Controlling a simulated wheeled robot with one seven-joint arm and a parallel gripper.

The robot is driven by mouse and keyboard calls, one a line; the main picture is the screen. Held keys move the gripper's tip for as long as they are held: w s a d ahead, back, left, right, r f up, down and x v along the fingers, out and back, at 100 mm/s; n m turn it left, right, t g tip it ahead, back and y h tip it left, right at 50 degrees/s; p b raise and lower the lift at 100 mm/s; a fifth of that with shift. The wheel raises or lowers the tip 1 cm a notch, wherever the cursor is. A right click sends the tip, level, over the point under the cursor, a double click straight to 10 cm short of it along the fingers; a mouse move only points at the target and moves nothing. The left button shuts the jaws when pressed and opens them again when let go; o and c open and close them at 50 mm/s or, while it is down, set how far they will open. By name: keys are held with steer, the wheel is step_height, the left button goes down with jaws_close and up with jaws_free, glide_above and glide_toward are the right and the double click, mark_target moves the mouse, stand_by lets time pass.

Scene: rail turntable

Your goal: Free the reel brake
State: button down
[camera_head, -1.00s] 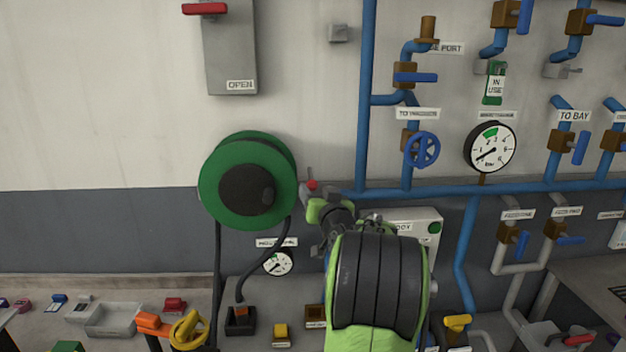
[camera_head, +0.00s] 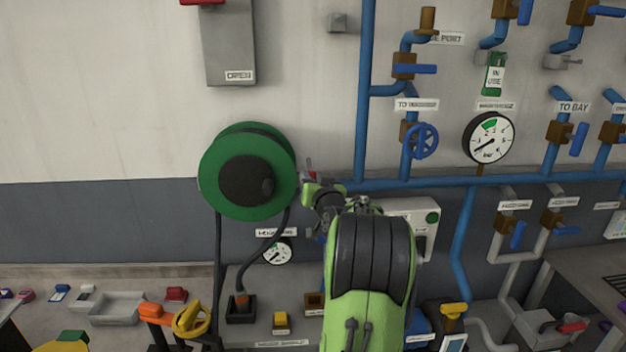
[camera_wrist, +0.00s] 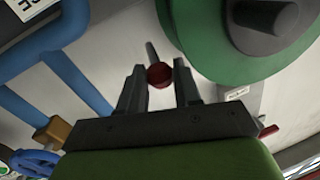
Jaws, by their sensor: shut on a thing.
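The green hose reel (camera_head: 212,175) with a dark hub hangs on the wall, left of centre in the head view. Its green disc (camera_wrist: 205,35) fills the upper right of the wrist view. The brake lever's red knob (camera_head: 311,175) is just right of the reel. In the wrist view the red knob (camera_wrist: 160,76) sits between my two fingertips, with a thin grey rod behind it. My gripper (camera_head: 309,187) is shut on this knob, and it also shows in the wrist view (camera_wrist: 159,72). My arm hides the wall below.
Blue pipes (camera_head: 365,100) run upright and across, just right of my gripper. A blue handwheel (camera_head: 421,141) and a pressure gauge (camera_head: 489,138) lie further right. A black hose (camera_head: 217,270) hangs below the reel. A bench with trays and small parts runs along the bottom.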

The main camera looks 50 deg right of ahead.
step_height(320, 180, down, 8)
steer(key=w+d+n+t+h+b, duration=0.1)
steer(key=d+t+h+b, duration=0.1)
steer(key=b, duration=2.3)
steer(key=shift+w+f+n+t+h, duration=0.15)
steer(key=shift+w+n+t+h, duration=0.25)
steer(key=shift+t, duration=0.9)
steer(key=shift+s, duration=0.1)
steer(key=c, duration=0.8)
jaws_free()
